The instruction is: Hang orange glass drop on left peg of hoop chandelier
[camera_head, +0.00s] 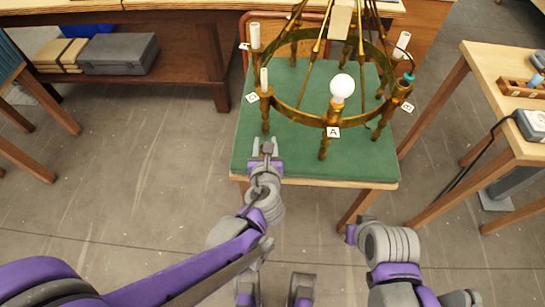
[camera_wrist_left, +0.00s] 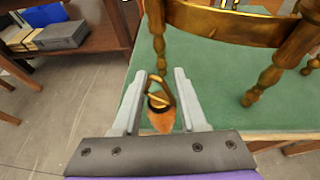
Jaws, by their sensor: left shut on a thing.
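The hoop chandelier (camera_head: 301,113) is a brass ring with candle sleeves, a white bulb (camera_head: 342,88) and turned posts pointing down, over a green-topped table. Its hoop also shows in the left wrist view (camera_wrist_left: 225,25). My left gripper (camera_head: 265,148) is at the table's near-left part, in front of the hoop's left post (camera_head: 265,115). In the left wrist view its fingers are around the orange glass drop (camera_wrist_left: 162,121), which has a brass loop on top. The drop is apart from the hoop. I cannot make out the left peg. My right arm shows low right; its fingertips are not visible.
The green table top (camera_head: 210,0) is mostly bare.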

